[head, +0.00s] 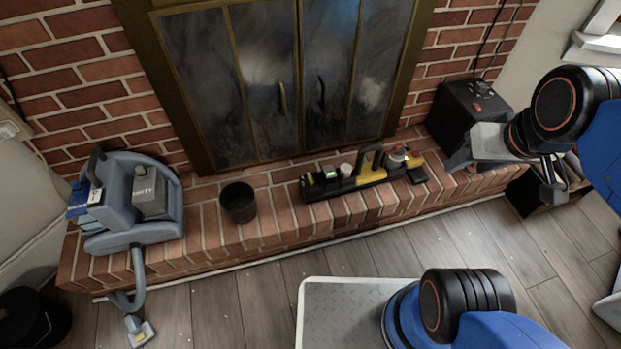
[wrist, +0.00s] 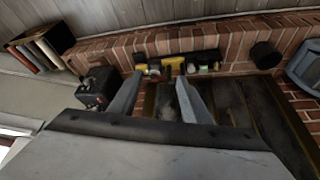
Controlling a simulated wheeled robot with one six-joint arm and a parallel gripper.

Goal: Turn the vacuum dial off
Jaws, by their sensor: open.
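The blue-grey vacuum (head: 142,205) sits on the left end of the brick hearth, its hose and nozzle hanging to the floor. I cannot make out a dial on it. Its edge shows at the right of the wrist view (wrist: 306,66). My gripper (head: 505,177) is at the right of the head view, near the black box and far from the vacuum. In the wrist view my gripper (wrist: 158,95) has its two fingers apart with nothing held between them.
A black box (head: 462,118) with small red and light controls on top stands at the hearth's right. A yellow-black tool tray (head: 345,187) and a dark bucket (head: 239,203) sit on the hearth between. Fireplace doors (head: 270,85) stand behind. A black bin (head: 35,320) is at lower left.

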